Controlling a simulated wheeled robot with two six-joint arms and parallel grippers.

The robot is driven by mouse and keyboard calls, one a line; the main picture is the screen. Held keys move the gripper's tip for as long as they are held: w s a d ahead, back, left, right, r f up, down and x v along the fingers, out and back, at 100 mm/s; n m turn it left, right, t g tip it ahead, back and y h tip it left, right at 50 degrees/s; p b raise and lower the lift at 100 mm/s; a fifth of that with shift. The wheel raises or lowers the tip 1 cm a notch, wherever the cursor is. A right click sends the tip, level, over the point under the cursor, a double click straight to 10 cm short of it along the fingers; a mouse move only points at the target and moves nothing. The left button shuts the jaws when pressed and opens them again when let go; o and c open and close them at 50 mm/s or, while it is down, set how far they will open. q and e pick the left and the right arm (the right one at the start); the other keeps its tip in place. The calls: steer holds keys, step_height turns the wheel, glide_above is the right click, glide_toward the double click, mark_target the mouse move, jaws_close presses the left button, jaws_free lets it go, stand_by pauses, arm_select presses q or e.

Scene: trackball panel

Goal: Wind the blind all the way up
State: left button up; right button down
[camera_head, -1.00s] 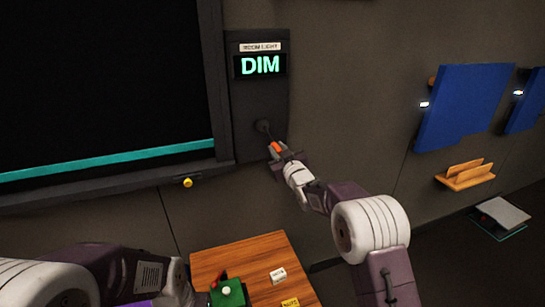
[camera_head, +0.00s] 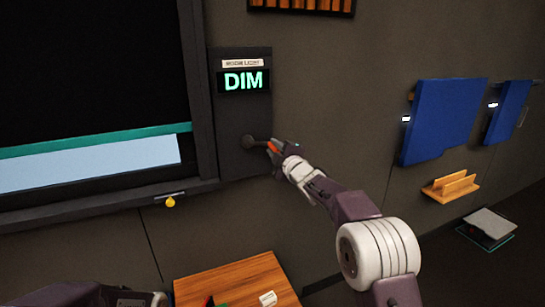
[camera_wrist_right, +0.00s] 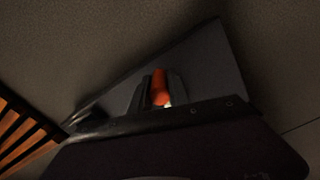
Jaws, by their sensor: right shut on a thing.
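The blind is a black sheet (camera_head: 85,65) in a dark window frame, with a teal bar (camera_head: 95,140) along its lower edge. A pale blue strip of window (camera_head: 90,165) shows under the bar. To its right is a dark panel (camera_head: 235,110) with a lit "DIM" display (camera_head: 244,81) and a crank hub (camera_head: 249,142). My right gripper (camera_head: 278,147) is shut on the crank's orange handle (camera_head: 271,146), right of the hub. The handle also shows in the right wrist view (camera_wrist_right: 160,88) between the fingers. My left arm shows at the bottom left; its gripper's fingers are out of view.
A yellow knob (camera_head: 170,202) hangs under the window sill. A wooden table (camera_head: 235,280) stands below with small items on it. Blue wall panels (camera_head: 443,120) and an orange wall holder (camera_head: 450,187) are at the right. The wall between is clear.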

mark_target(273, 146)
step_height(273, 146, up, 3)
steer(key=n, duration=0.4)
steer(key=shift+r+n, duration=0.1)
steer(key=shift+n, duration=0.2)
steer(key=shift+s+a+r+n, duration=0.15)
steer(key=shift+r+n, duration=0.2)
steer(key=shift+n, duration=0.25)
steer(key=shift+a+r+n, duration=0.15)
steer(key=shift+r+n, duration=0.2)
steer(key=shift+n, duration=0.25)
steer(key=shift+s+a+r+n, duration=0.1)
steer(key=shift+a+r+n, duration=0.2)
steer(key=shift+n, duration=0.4)
steer(key=shift+s+a+r+n, duration=0.15)
steer(key=shift+r+n, duration=0.25)
steer(key=shift+n, duration=0.3)
steer(key=shift+w, duration=0.1)
steer(key=c, duration=1.3)
jaws_free()
steer(key=shift+a, duration=0.1)
steer(key=shift+o, duration=0.2)
